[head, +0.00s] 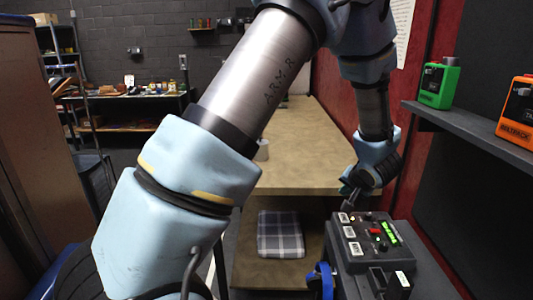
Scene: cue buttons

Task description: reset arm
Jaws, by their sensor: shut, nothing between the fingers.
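My arm reaches from the lower left up across the middle of the head view, then bends down on the right. My gripper (348,202) is at its end, small and partly hidden by the wrist. It is shut and empty, just above the far edge of a dark button box (366,242). The box has white labels, a red button (375,231) and a lit green display (390,233). I cannot tell whether the fingertips touch the box.
A long wooden table (300,150) runs behind my arm. A plaid cushion (280,235) lies on a lower brown surface. A shelf (470,133) at right holds a green device (438,84) and an orange device (517,110). A tall brown cabinet (35,170) stands at left.

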